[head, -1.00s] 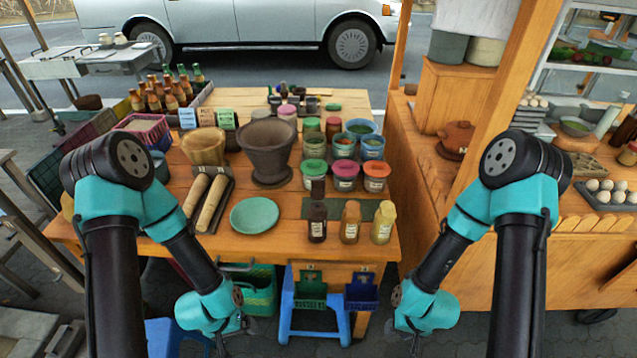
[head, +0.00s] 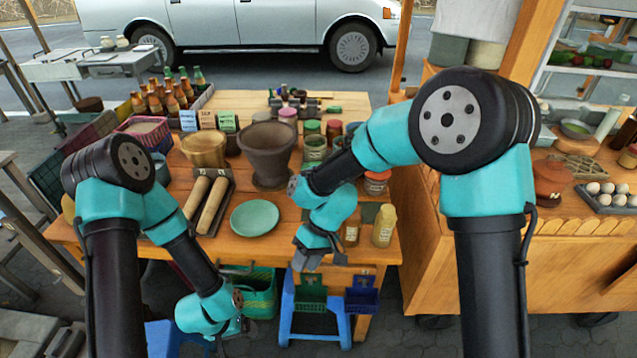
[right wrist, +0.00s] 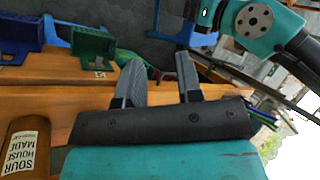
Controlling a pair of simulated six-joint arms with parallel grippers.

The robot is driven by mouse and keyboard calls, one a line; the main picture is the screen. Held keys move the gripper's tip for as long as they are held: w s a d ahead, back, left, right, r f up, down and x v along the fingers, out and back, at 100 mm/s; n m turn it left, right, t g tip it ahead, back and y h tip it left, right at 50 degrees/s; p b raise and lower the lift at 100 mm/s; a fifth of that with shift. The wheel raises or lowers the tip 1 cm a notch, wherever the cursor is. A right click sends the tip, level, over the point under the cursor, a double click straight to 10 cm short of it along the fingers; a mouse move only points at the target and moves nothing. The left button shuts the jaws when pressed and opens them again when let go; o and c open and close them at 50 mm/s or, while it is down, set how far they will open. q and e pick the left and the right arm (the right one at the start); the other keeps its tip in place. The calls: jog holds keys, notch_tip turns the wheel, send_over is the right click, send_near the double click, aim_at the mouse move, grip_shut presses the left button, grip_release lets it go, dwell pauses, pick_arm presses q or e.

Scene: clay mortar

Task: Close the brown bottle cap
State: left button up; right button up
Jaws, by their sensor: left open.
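My right gripper (head: 314,262) is in front of the table's front edge, below the row of bottles. In the right wrist view its two fingers (right wrist: 160,82) are apart with nothing between them. The dark brown bottle and its cap are hidden behind my right wrist in the head view. A brownish labelled bottle (right wrist: 22,150) shows at the lower left of the right wrist view, apart from the fingers. My left gripper (head: 232,340) hangs low in front of the table, empty and open.
A green plate (head: 254,217), a mortar (head: 268,153) and rolling pins (head: 212,205) lie to the left. Green (head: 312,291) and blue (head: 361,292) baskets hang below the front edge.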

jog(key=w+a+r+n+g, duration=0.1)
jog(key=w+a+r+n, duration=0.2)
jog(key=a+r+n, duration=0.5)
jog(key=w+d+r+n+t+h, duration=0.1)
jog(key=w+d+r+h, duration=0.1)
jog(key=w+d+r, duration=0.3)
jog(key=w+d+r+n+t+h, duration=0.1)
jog(key=w+d+r+t+h, duration=0.1)
jog(key=w+d+r, duration=0.4)
jog(key=w+r, duration=0.5)
jog(key=w, duration=0.6)
jog(key=shift+d+n+h, duration=0.2)
jog(key=shift+n+h, duration=0.1)
jog(key=shift+f, duration=0.1)
jog(key=x, duration=1.7)
jog(key=shift+w+f, duration=0.2)
jog(key=shift+w, duration=0.1)
jog(key=shift+c, duration=0.2)
grip_shut()
